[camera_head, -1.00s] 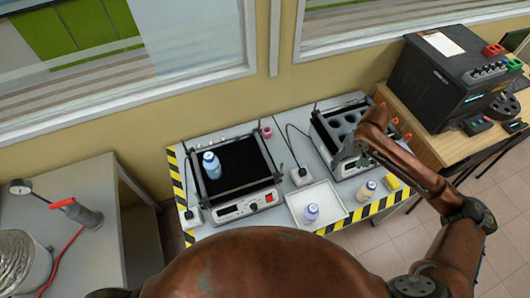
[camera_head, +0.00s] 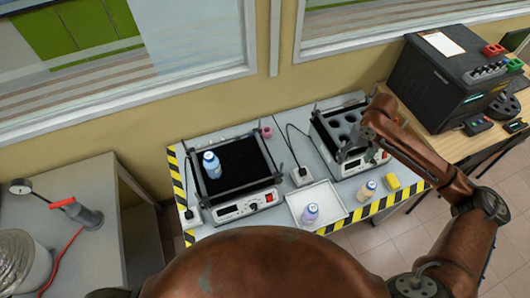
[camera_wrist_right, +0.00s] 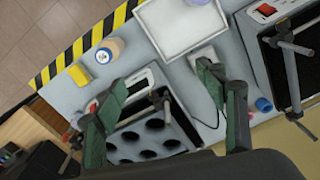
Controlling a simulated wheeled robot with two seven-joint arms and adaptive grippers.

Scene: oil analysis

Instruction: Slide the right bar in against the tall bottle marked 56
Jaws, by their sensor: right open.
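The right bar (camera_head: 265,152) runs along the platform's right side, apart from the bottle. That side's metal bar also shows in the right wrist view (camera_wrist_right: 291,78), at the right edge. My left gripper is out of view.
A cable lies between the devices.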

